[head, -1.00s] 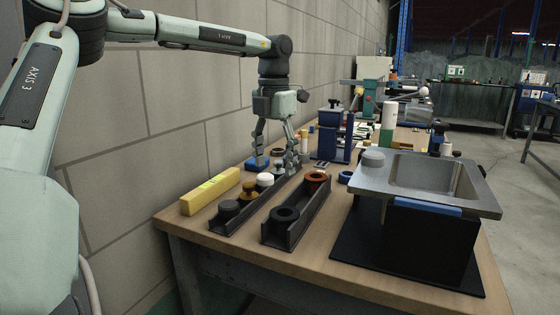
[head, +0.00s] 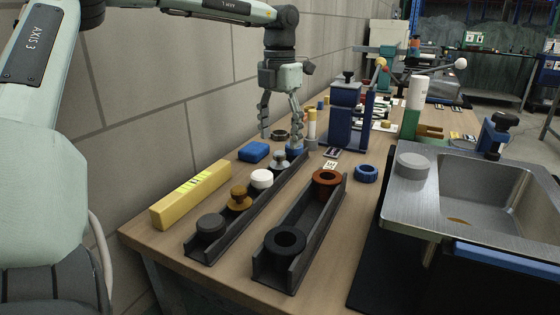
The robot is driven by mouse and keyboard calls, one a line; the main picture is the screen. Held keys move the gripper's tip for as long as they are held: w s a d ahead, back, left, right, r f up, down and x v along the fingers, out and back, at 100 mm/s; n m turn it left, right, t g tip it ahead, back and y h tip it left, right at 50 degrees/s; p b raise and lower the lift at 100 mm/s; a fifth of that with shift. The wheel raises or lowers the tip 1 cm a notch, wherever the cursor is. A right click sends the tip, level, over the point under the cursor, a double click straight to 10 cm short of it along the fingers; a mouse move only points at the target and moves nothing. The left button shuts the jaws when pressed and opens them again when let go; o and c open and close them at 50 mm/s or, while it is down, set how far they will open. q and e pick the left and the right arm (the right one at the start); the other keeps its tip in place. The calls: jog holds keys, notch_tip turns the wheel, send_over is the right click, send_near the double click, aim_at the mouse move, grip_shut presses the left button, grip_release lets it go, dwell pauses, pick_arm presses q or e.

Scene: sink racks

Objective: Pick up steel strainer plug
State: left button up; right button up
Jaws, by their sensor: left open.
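The steel strainer plug, a silver-grey knobbed piece (head: 280,160), sits at the far end of the left dark rack (head: 262,208). The same rack holds a white plug (head: 262,178), a brass plug (head: 240,197) and a black plug (head: 209,228) nearer to me. My left gripper (head: 281,141) is open and empty, fingers pointing down, appearing just above and behind the steel plug. I cannot tell its exact height or depth. My right gripper is not in view.
A second rack (head: 300,245) holds a black ring (head: 285,241) and a rust-brown ring (head: 327,179). A yellow bar (head: 192,194) and a blue block (head: 254,151) lie left. A steel sink (head: 408,215) stands right; a blue clamp stand (head: 345,112) is behind.

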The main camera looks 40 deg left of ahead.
aim_at(280, 153)
pick_arm(q)
notch_tip(280, 153, down, 6)
jog(key=shift+w+a+r+p, duration=0.1)
jog(key=shift+w+r+p, duration=0.1)
jog(key=shift+p, duration=0.2)
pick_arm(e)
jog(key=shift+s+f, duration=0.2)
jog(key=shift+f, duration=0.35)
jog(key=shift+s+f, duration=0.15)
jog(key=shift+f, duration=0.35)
pick_arm(q)
jog(key=c, duration=1.3)
